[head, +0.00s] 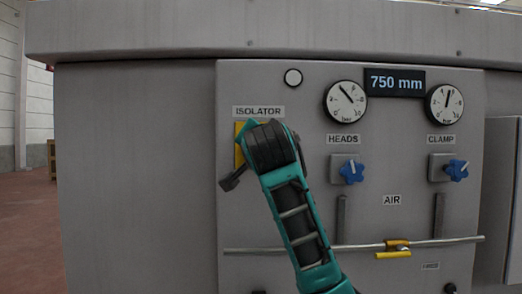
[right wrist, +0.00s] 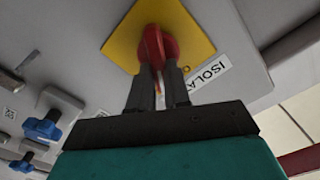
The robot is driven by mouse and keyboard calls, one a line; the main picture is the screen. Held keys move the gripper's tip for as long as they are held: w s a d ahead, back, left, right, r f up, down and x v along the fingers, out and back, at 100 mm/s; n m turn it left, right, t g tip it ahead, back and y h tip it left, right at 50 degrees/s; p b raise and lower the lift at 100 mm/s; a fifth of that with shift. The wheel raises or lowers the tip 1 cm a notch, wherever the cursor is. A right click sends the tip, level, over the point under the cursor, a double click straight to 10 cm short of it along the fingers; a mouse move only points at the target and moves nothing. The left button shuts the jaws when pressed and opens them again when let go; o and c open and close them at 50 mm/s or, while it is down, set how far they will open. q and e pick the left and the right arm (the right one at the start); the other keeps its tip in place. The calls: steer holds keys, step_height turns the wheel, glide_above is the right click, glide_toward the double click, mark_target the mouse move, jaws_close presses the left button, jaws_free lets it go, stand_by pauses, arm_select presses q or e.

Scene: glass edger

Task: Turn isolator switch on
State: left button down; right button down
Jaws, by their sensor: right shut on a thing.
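The isolator switch has a red knob (right wrist: 156,47) on a yellow plate (right wrist: 188,26), seen in the right wrist view. In the head view only part of the yellow plate (head: 239,156) shows under the ISOLATOR label (head: 258,112), and my right gripper and wrist hide the knob. My right gripper (right wrist: 158,72) is shut on the red knob, with a dark finger on each side of it. My left gripper is in neither view.
Right of the isolator are two gauges (head: 346,101), a 750 mm display (head: 396,82) and blue knobs marked HEADS (head: 351,171) and CLAMP (head: 456,170). A horizontal rail (head: 350,247) with a yellow-handled valve (head: 394,254) crosses lower down. The panel's left side is bare.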

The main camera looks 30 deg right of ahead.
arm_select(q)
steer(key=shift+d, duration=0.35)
arm_select(e)
steer(key=shift+d+f+m, duration=0.1)
steer(key=shift+f+m, duration=0.05)
steer(key=shift+m, duration=1.05)
steer(key=shift+d+f+m, duration=0.1)
steer(key=shift+m, duration=1.1)
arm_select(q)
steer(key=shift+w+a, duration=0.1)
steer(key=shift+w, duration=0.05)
arm_select(e)
steer(key=shift+m, duration=0.3)
steer(key=c, duration=1.1)
jaws_free()
steer(key=shift+s, duration=0.1)
